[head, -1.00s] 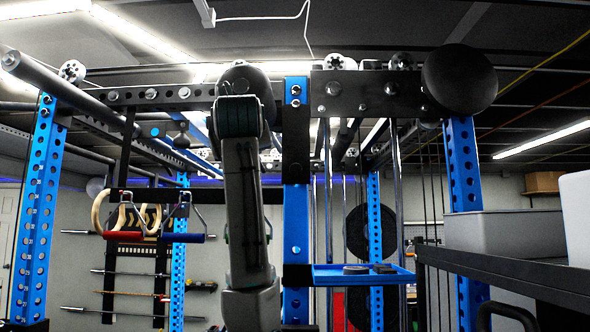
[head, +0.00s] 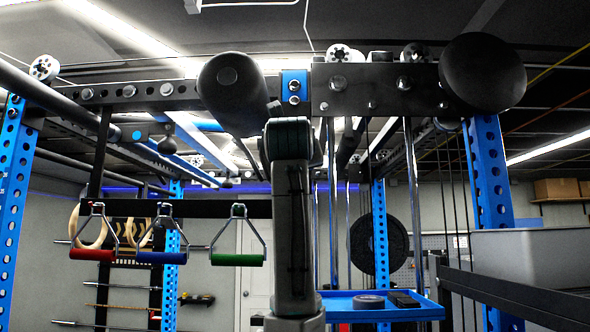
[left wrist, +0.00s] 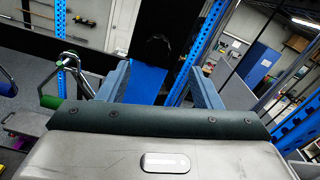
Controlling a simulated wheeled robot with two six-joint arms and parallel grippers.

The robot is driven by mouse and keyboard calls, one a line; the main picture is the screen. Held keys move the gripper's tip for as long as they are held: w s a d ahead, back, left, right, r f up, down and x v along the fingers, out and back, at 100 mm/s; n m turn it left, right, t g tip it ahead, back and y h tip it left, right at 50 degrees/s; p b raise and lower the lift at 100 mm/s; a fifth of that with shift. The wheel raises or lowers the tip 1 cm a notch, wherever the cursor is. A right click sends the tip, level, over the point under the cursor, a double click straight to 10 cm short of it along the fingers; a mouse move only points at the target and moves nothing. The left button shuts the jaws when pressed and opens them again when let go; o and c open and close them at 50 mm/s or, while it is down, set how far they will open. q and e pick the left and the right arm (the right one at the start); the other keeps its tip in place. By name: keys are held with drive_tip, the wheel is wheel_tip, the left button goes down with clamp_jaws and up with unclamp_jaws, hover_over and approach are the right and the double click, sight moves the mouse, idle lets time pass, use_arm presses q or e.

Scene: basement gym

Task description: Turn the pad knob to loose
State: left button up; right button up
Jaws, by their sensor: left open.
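My left gripper (left wrist: 160,82) is open in the left wrist view, its two blue-grey fingers apart with nothing between their tips. Beyond the fingers is a blue surface, and a dark round thing (left wrist: 158,48) at its far end may be the knob; it is too dark to be sure. In the head view two black round pads stand on the rack's black crossbar, the left pad (head: 232,90) and the right pad (head: 483,75). No knob setting is readable. My right gripper is out of view.
Red, blue and green handles (head: 237,258) hang at the left. A blue tray (head: 350,310) holding dark discs is just right of my arm. A dark shelf (head: 520,292) with a grey bin (head: 535,255) is at the right.

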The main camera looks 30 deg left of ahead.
use_arm(q)
drive_tip(key=p+x, duration=0.3)
drive_tip(key=x, duration=0.4)
drive_tip(key=shift+a, duration=0.25)
drive_tip(key=shift+w+a+f, duration=0.1)
drive_tip(key=shift+w, duration=0.1)
drive_tip(key=c, duration=1)
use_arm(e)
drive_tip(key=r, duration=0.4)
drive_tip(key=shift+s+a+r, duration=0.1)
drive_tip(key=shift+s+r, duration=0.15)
